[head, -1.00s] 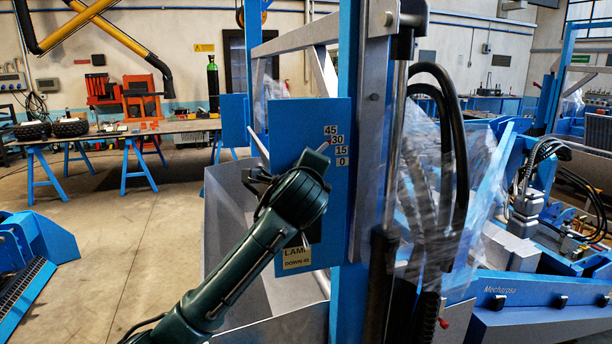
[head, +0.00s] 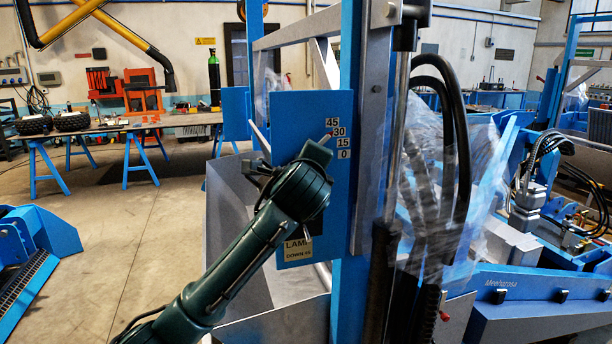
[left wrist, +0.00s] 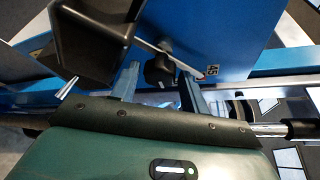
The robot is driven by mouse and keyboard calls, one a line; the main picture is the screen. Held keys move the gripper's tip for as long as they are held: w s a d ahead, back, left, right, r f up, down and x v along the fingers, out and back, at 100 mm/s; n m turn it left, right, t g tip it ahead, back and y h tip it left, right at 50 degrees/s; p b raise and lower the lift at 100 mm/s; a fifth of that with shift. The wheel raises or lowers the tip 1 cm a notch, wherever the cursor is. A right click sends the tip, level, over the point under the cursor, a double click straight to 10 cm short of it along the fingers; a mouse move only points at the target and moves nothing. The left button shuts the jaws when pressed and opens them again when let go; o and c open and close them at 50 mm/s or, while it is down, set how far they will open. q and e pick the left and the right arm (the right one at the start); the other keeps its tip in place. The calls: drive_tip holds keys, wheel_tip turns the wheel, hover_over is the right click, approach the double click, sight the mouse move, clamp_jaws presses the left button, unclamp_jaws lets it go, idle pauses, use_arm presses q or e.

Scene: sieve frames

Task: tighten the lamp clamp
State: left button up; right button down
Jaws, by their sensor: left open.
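A blue plate (head: 295,115) stands ahead of me in the head view, with the angle marks 45, 30, 15 and 0 down its right side. A label (head: 297,250) near its bottom reads LAMP and DOWN 45. My left arm reaches up in front of the plate, and its wrist hides most of the gripper and the clamp there. In the left wrist view, my left gripper (left wrist: 158,88) is open, its fingers on either side of a dark knob (left wrist: 158,68). I cannot tell if they touch it. A pale pointer (left wrist: 165,52) has its red tip beside the 45 mark. A black lamp-like housing (left wrist: 92,45) is at upper left.
A blue upright post (head: 350,60) and black hoses (head: 452,120) stand close on the right of the plate. A grey metal trough (head: 235,215) lies below. A workbench (head: 100,132) is far back on the left, with open floor before it.

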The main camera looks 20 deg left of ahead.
use_arm(q)
drive_tip(key=b+v, duration=0.2)
drive_tip(key=v, duration=1)
use_arm(e)
drive_tip(key=shift+w+a+f, duration=0.1)
drive_tip(key=shift+a+f, duration=0.05)
use_arm(q)
wheel_tip(320, 180, down, 31)
drive_tip(key=s+d+n+g+h, duration=0.25)
drive_tip(key=n+g+h, duration=0.2)
drive_tip(key=n, duration=0.25)
drive_tip(key=s+a+f+n+h, duration=0.2)
drive_tip(key=s+f+n, duration=0.8)
drive_tip(key=s+f, duration=0.9)
drive_tip(key=shift+s+a+f+n+g, duration=0.25)
drive_tip(key=shift+s+f+n+g, duration=0.05)
drive_tip(key=shift+n+g, duration=0.15)
use_arm(e)
drive_tip(key=shift+f, duration=0.15)
drive_tip(key=shift+w+r, duration=0.2)
